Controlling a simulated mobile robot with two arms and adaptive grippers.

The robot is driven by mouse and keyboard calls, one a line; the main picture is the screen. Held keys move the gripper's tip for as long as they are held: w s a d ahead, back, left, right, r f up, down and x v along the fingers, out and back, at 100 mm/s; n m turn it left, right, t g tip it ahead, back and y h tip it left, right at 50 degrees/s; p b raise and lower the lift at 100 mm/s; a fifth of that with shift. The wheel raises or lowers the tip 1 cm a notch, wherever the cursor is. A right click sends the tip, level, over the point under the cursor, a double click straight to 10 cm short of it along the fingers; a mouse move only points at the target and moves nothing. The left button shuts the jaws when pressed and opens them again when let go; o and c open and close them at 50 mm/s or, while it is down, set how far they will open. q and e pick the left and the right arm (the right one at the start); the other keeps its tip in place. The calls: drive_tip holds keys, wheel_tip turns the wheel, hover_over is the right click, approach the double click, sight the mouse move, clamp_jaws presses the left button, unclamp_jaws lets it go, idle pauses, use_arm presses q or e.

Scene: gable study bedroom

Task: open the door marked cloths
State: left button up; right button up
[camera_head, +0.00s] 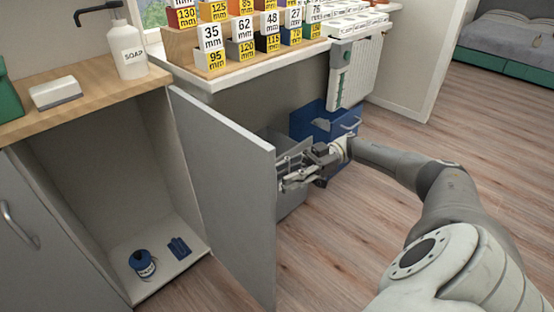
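A grey cabinet door (230,185) stands swung wide open under the wooden counter, its plain inner face toward me. No "cloths" mark shows, and its outer face and any handle there are hidden. The open cabinet (110,160) holds a blue-and-white tin (142,263) and a folded dark blue cloth-like item (179,248) on its floor. My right gripper (284,178) is at the outer side of the door, close to its free edge. The door partly hides the fingertips, so I cannot tell whether they grip anything. My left gripper is out of view.
A closed grey door with a handle (20,222) is at the left. A soap bottle (127,50) stands on the counter (90,98). A blue container (313,122) and a grey box (290,204) are behind the open door. Wooden floor (480,150) is clear at the right.

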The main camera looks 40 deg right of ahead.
drive_tip(key=shift+s+d, duration=0.2)
drive_tip(key=shift+d, duration=0.75)
drive_tip(key=shift+s+d, duration=0.15)
drive_tip(key=shift+d, duration=0.75)
